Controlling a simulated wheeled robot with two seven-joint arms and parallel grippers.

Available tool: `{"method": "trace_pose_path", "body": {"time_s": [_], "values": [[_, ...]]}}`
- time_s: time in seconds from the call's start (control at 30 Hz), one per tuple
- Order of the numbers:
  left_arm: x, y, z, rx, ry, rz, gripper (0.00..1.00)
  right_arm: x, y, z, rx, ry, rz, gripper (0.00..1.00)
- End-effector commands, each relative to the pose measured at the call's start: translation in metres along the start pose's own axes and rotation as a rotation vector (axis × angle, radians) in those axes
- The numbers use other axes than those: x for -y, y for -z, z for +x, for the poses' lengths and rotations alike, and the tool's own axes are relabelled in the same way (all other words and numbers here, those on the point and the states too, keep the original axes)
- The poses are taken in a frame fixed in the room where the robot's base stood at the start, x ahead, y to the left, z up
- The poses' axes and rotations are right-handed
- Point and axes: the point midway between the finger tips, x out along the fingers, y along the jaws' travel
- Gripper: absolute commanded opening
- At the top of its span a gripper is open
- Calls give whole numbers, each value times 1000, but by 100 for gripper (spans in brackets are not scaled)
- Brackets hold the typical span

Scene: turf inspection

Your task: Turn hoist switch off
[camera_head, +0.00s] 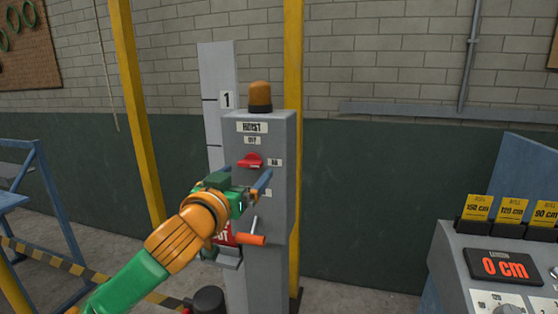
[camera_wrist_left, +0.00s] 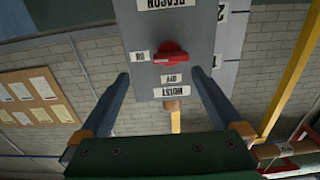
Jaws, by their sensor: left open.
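The hoist switch (camera_head: 250,161) is a red rotary knob on the front of a grey hoist box (camera_head: 281,135). An OFF label (camera_head: 252,141) is above it and an ON label (camera_head: 274,162) to its right. The knob's bar lies roughly level, towards ON. In the left wrist view, which is upside down, the switch (camera_wrist_left: 172,57) sits ahead of the fingers, with ON to its left and OFF below. My left gripper (camera_head: 245,177) is open and empty just below and in front of the switch; I see no contact. My right gripper is out of view.
An amber beacon (camera_head: 260,97) tops the box. Yellow posts (camera_head: 137,115) stand nearby. A grey console (camera_head: 452,255) with a red 0 cm display is at right.

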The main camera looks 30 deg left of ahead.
Motion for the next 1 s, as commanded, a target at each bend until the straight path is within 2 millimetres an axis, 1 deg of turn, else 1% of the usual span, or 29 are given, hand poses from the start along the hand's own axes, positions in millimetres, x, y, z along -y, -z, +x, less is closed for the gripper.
{"method": "trace_pose_path", "body": {"time_s": [0.03, 0.1, 0.2, 0.3, 0.4, 0.6, 0.63, 0.67, 0.7, 0.77, 0.8, 0.87, 0.9, 0.93, 1.0], "values": [[0, 4, 9, 4, 2, -3, 100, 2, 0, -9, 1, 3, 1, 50], [1, 5, 24, 6, 3, -2, 100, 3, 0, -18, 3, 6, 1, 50], [0, 5, 44, 5, 1, -1, 100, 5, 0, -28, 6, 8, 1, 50], [0, 3, 58, 4, 1, -2, 100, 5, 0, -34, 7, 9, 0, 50], [0, 1, 64, 2, 1, 1, 100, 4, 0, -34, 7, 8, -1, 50], [0, -1, 64, 2, 1, 2, 100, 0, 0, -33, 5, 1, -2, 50], [0, -1, 64, 2, 1, 2, 95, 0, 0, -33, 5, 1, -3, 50], [0, -1, 64, 2, 1, 2, 86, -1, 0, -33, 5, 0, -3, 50], [0, -1, 64, 2, 1, 2, 76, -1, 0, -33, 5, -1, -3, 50], [0, -1, 64, 2, 1, 2, 60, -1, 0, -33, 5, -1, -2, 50], [0, -1, 64, 2, 1, 2, 49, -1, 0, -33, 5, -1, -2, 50], [0, -1, 64, 3, 1, 2, 32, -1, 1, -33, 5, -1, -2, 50], [0, -1, 64, 3, 1, 2, 22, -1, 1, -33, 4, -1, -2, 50], [0, -1, 64, 3, 1, 2, 14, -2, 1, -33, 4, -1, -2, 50], [0, -2, 64, 3, 1, 1, 14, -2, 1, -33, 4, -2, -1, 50]]}}
